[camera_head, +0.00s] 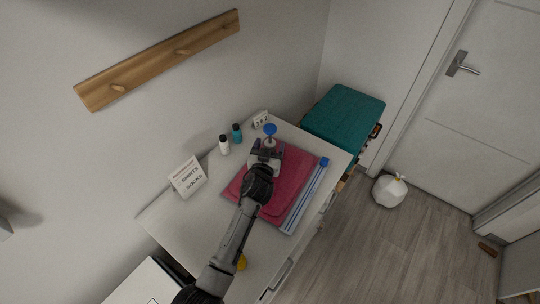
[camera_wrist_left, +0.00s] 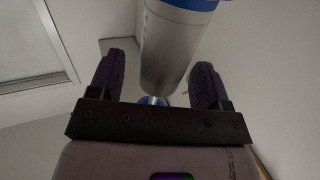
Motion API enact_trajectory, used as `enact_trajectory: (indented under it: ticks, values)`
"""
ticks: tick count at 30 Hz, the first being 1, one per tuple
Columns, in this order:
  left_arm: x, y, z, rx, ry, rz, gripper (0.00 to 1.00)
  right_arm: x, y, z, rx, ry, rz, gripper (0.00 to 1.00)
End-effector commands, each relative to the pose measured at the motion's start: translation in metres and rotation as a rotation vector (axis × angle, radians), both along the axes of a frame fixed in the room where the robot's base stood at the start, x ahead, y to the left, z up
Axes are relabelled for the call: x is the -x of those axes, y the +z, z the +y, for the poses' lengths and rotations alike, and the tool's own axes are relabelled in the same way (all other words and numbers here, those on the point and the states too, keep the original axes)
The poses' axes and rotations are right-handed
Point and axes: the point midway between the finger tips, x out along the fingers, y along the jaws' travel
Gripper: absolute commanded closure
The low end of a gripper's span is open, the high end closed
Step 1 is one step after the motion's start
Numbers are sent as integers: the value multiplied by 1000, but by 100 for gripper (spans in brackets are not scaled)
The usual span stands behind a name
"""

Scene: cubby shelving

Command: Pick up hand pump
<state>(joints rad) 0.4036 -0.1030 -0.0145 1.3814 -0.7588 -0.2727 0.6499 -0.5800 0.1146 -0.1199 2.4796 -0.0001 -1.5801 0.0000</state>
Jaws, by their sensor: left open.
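The hand pump (camera_head: 270,129) shows a round blue top just beyond my left gripper in the head view. Its lower part is largely hidden by the gripper. In the left wrist view the pump (camera_wrist_left: 175,45) is a grey cylinder with a blue band at the upper frame edge and a thin rod and blue piece at its other end. My left gripper (camera_head: 266,150) is over the pink folded cloth. In the wrist view its fingers (camera_wrist_left: 158,85) are open, one on each side of the pump, with gaps visible. My right gripper is not in view.
The pink cloth (camera_head: 295,181) lies on a white dresser top (camera_head: 180,222). A white bottle (camera_head: 224,146), a teal bottle (camera_head: 236,134) and a label box (camera_head: 188,177) stand near the wall. A teal case (camera_head: 345,115) is beyond.

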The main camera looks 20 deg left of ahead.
Motion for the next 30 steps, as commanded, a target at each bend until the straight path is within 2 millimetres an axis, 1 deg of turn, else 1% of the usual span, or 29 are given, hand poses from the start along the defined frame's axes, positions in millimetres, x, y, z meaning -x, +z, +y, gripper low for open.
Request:
enact_trajectory:
  ticks: [1, 6, 10, 16, 17, 30]
  values:
    - [-7, 0, 1, -1, 0, -1, 29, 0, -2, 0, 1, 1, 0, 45]
    - [-22, -1, 3, 0, 1, 1, 29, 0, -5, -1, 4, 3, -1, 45]
    - [-26, 0, 4, 1, 1, 0, 29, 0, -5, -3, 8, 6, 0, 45]
    - [-26, 0, 4, 0, 0, 0, 29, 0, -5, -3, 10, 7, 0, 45]
    - [-26, 0, 4, 0, 0, 0, 31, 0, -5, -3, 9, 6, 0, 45]
    - [-26, 0, 4, 0, 0, 0, 73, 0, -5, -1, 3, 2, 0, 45]
